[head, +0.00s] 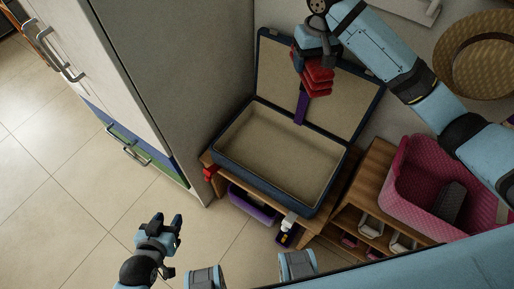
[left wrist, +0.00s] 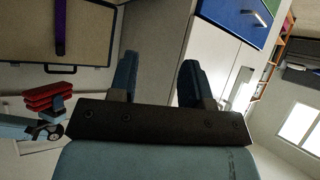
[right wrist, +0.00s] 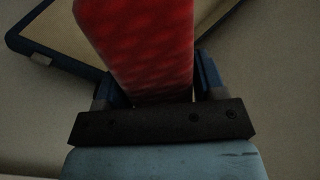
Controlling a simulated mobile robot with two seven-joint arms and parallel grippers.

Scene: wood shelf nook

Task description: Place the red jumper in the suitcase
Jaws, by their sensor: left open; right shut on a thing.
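The folded red jumper (head: 318,75) is held in my right gripper (head: 312,52), in front of the raised lid of the suitcase. It fills the space between the fingers in the right wrist view (right wrist: 140,45). The suitcase (head: 270,183) is open on a wooden shelf unit, dark blue outside with a beige lining. Its base looks empty, and a purple strap (head: 301,107) hangs on the lid. My left gripper (head: 170,222) is open and empty, low over the floor at the left; its fingers show apart in the left wrist view (left wrist: 155,75).
A pink basket (head: 400,185) with a dark item inside stands right of the suitcase. A straw hat (head: 478,55) is at the upper right. A tall cabinet (head: 140,75) stands close on the left. Tiled floor is clear at lower left.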

